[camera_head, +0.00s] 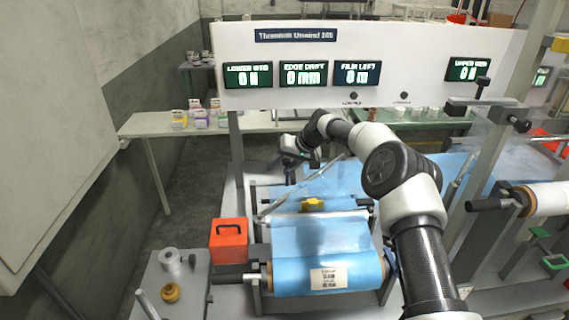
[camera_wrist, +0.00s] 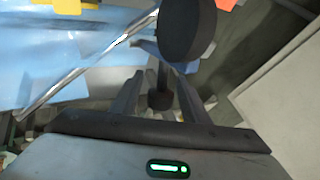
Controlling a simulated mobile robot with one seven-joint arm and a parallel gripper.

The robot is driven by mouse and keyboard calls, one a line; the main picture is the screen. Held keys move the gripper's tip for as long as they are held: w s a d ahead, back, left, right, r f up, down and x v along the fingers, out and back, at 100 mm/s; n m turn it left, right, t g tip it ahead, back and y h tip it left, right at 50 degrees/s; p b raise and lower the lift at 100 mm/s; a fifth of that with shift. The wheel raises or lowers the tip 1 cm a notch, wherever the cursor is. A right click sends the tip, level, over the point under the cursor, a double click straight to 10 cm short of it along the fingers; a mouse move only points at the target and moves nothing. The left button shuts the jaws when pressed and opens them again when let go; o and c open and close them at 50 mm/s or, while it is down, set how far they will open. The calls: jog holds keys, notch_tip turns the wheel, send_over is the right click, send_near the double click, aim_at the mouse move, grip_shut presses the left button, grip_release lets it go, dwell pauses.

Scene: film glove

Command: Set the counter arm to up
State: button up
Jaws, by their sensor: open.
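My gripper (camera_head: 291,172) hangs over the far left side of the film machine, its fingers spread. In the wrist view my open gripper (camera_wrist: 157,98) has a dark stem with a small round knob (camera_wrist: 160,100) between its fingers. The stem hangs from a large dark disc (camera_wrist: 188,28). Whether the fingers touch the knob cannot be told. I cannot tell for certain whether this is the counter arm, and in the head view my gripper hides that spot. A silver bar (camera_wrist: 85,66) runs diagonally beside it, over blue film.
A blue film roll (camera_head: 290,277) with a label lies at the front. An orange box (camera_head: 229,254) stands left of it. A yellow part (camera_head: 312,205) sits behind the roll. A display panel (camera_head: 410,98) spans the back. A side table (camera_head: 150,124) holds small packages.

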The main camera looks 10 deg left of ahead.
aim_at(288, 175)
jog(key=b+v, duration=0.2)
jog(key=v, duration=1.5)
jog(key=shift+s+d+r, duration=0.1)
jog(key=shift+r, duration=0.05)
jog(key=shift+m, duration=0.3)
jog(key=c, duration=0.6)
jog(key=shift+s+a+m+t+b, duration=0.3)
jog(key=shift+m+b, duration=0.15)
jog(key=shift+m, duration=0.15)
jog(key=c, duration=0.4)
jog(key=s+m+t, duration=0.1)
jog(key=m, duration=0.1)
jog(key=s+m+b, duration=0.1)
jog(key=m, duration=0.1)
jog(key=s+a+m+t+b, duration=0.1)
jog(key=m, duration=0.2)
jog(key=shift+f+t, duration=0.3)
jog(key=shift+f, duration=0.1)
grip_shut()
jog(key=w+a+f+m+t+h, duration=0.1)
jog(key=w+a+f+m+t, duration=0.1)
jog(key=f+m, duration=0.4)
jog(key=shift+x, duration=1.05)
